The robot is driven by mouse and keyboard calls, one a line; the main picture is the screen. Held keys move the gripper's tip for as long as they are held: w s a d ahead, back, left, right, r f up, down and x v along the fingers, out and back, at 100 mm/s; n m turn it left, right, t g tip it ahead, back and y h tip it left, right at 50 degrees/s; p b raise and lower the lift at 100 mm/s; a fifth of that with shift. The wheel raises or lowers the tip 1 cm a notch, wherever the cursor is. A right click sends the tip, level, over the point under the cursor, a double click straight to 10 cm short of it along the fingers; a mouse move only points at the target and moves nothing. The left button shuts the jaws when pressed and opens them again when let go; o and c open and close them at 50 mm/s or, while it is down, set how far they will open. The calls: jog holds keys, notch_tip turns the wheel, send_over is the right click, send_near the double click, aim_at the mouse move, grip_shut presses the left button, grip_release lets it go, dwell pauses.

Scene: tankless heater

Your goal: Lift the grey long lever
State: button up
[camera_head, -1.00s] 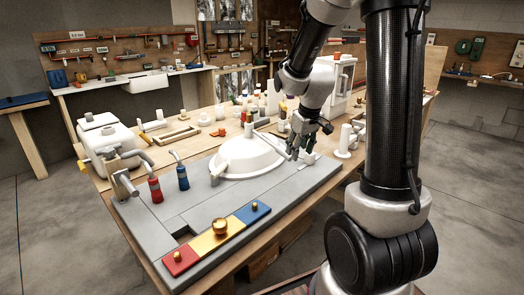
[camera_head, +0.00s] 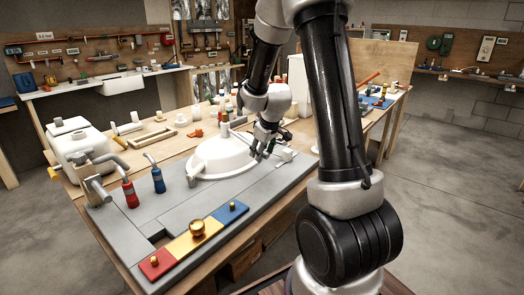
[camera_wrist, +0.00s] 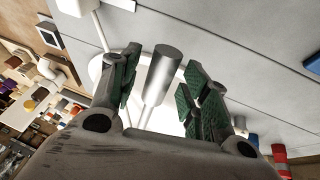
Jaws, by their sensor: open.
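The grey long lever (camera_wrist: 164,68) shows in the wrist view as a thick grey cylinder on a thinner, paler rod. It lies between the two green-padded fingers of my gripper (camera_wrist: 160,88), with a visible gap on either side. My gripper (camera_head: 262,153) is open and holds nothing. In the head view it is pointed down at the right side of the white domed unit (camera_head: 220,158) on the grey panel. The lever cannot be made out clearly there, because my gripper covers that spot.
A red-handled valve (camera_head: 130,194) and a blue-handled one (camera_head: 158,180) stand left of the dome. A red, yellow and blue strip (camera_head: 196,238) with brass knobs lies at the front. Bottles and small parts crowd the bench behind.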

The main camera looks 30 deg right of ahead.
grip_shut()
jog(key=shift+r, duration=0.1)
jog(key=shift+r+g, duration=0.5)
jog(key=shift+r, duration=0.3)
jog(key=r+g, duration=0.1)
jog(key=r, duration=0.1)
jog(key=r+g+h, duration=0.1)
jog(key=r, duration=0.1)
jog(key=r+g, duration=0.1)
jog(key=r, duration=0.1)
jog(key=shift+w+a+n+g+h, duration=0.1)
jog(key=shift+w+n+g+h, duration=0.2)
jog(key=shift+w+g+h, duration=0.1)
jog(key=shift+w+a+r+g+h, duration=0.15)
jog(key=shift+w+r+g, duration=0.1)
jog(key=shift+r+g, duration=0.4)
jog(key=shift+w+r+g+h, duration=0.2)
jog(key=shift+r+g, duration=0.15)
jog(key=shift+r, duration=0.55)
